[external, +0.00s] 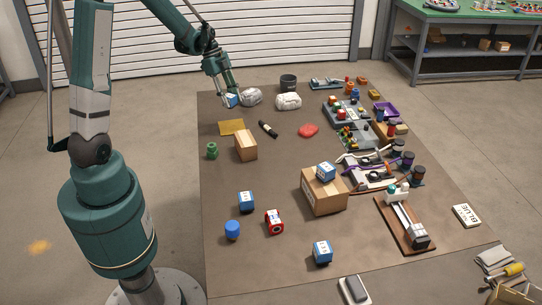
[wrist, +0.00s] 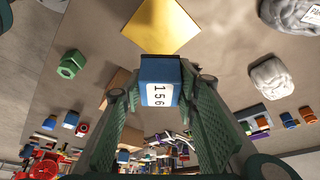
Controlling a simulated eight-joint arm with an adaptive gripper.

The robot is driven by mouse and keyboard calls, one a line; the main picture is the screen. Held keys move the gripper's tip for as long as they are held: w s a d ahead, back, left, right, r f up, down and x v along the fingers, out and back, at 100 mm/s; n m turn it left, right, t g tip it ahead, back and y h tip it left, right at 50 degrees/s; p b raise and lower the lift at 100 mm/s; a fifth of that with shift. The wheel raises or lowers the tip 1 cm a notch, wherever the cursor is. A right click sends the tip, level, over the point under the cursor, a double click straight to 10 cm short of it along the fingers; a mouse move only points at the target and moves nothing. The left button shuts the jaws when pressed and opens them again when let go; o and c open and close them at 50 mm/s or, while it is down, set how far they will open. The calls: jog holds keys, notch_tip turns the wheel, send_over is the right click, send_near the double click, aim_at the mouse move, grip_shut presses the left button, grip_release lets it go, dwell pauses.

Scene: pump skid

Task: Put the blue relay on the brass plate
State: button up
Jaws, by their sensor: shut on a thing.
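A blue relay (wrist: 160,80) with a white label reading 156 is between my fingers in the wrist view. My gripper (wrist: 157,92) is shut on its sides. In the external view my gripper (external: 229,93) and the held relay (external: 231,100) are near the table's far left corner, beyond the brass plate. Its height above the table is hard to tell. The brass plate (external: 231,127) lies flat and bare on the table; it also shows at the top of the wrist view (wrist: 162,24), apart from the relay.
White crumpled bundles (external: 288,101) lie right of my gripper. A cardboard box (external: 246,146), a green nut (external: 212,151) and a black marker-like item (external: 268,129) lie near the plate. Other blue blocks stand nearer, one on a larger carton (external: 325,195). Assemblies (external: 352,130) line the right side.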

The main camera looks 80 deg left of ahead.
jog(key=shift+f, duration=0.1)
jog(key=shift+f+b, duration=0.4)
jog(key=shift+f, duration=2.65)
jog(key=shift+f, duration=1.85)
jog(key=shift+f+b, duration=0.15)
jog(key=shift+b, duration=0.25)
jog(key=o, duration=0.6)
jog(key=shift+c, duration=0.2)
jog(key=o, duration=0.4)
